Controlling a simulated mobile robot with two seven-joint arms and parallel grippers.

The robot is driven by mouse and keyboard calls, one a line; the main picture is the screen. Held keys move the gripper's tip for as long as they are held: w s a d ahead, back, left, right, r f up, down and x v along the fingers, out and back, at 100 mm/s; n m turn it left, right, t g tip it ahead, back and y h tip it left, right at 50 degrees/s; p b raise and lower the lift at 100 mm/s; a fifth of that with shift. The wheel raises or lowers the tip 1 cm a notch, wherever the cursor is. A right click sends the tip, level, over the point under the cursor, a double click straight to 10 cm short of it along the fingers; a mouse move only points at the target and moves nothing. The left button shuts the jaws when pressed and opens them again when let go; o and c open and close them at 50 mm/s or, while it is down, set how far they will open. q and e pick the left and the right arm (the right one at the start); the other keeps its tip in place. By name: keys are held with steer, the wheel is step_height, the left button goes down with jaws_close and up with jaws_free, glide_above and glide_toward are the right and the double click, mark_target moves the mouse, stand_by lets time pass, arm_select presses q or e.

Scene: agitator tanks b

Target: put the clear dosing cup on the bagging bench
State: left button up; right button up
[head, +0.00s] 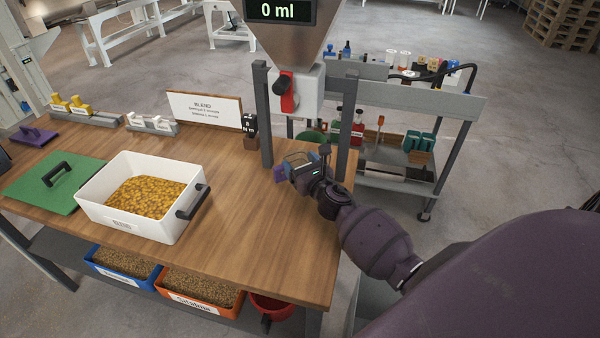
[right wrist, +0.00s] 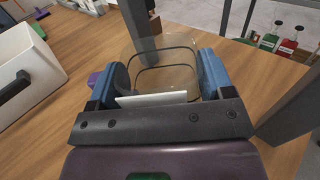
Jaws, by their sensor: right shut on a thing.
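My right gripper (head: 296,163) is above the right end of a wooden bench (head: 235,250), between the posts of a dosing stand. In the right wrist view its blue fingers (right wrist: 163,80) are shut on the clear dosing cup (right wrist: 165,62), a see-through vessel with dark lines around it. In the head view the gripper mostly hides the cup. I cannot tell whether the cup touches the bench top. No label shows whether this bench is the bagging bench. My left gripper is not in view.
A hopper (head: 285,35) reading "0 ml" with a red valve handle (head: 287,93) hangs over the gripper. A white tub (head: 125,217) of yellow grains, a green lid (head: 50,187) and a BLEND sign (head: 204,107) occupy the bench. A grey trolley (head: 400,185) stands behind. The bench's front right is clear.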

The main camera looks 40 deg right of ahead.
steer(key=shift+w+f+b, duration=0.1)
steer(key=shift+f+b, duration=0.65)
steer(key=shift+f, duration=1.05)
steer(key=shift+r, duration=0.1)
steer(key=shift+f, duration=0.2)
steer(key=o, duration=0.9)
steer(key=shift+o, duration=0.2)
steer(key=shift+r, duration=0.1)
